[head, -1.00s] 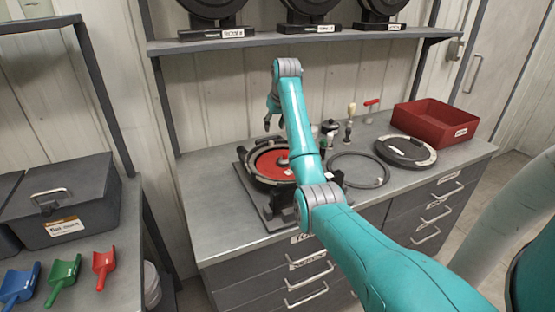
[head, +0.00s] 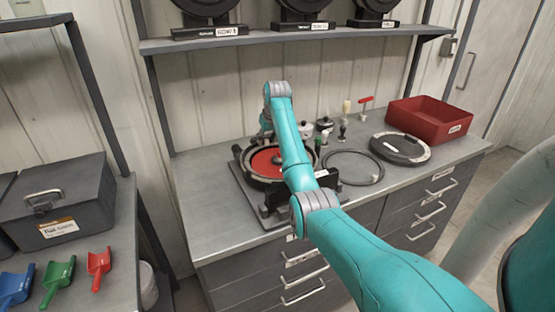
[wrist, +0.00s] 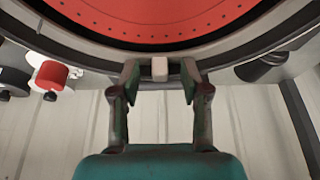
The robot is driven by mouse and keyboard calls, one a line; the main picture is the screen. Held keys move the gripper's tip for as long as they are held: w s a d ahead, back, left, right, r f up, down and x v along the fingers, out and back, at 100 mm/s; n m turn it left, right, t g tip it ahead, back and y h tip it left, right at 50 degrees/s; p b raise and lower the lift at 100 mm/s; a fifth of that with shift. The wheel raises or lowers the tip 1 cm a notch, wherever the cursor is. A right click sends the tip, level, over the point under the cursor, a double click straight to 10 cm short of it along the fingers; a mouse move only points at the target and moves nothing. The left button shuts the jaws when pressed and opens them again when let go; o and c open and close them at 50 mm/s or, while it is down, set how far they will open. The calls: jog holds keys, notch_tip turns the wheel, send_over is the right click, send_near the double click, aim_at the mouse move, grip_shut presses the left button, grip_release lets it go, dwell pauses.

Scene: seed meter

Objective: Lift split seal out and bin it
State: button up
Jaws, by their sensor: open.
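The round seed meter housing (head: 240,165) lies open on the bench, with a red perforated disc (head: 264,162) inside. In the wrist view a dark ring (wrist: 100,42) runs round the red disc (wrist: 160,12); it looks like the seal, but I see no split. My gripper (wrist: 160,70) is open at the rim, its fingers on either side of a small pale tab (wrist: 159,68). I cannot tell whether they touch it. In the head view my arm partly hides the gripper and housing. A red open bin (head: 430,120) stands at the back right.
A loose dark ring (head: 353,181) and a round black lid (head: 400,149) lie right of the housing. Several small bottles and tools (head: 325,124) stand behind. A shelf (head: 290,42) hangs above. Bare bench (head: 205,205) shows at the front left.

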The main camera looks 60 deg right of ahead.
grip_shut()
jog(key=shift+r, duration=0.1)
notch_tip(320, 180, up, 10)
dwell(0.6)
notch_tip(320, 180, up, 7)
dwell(1.5)
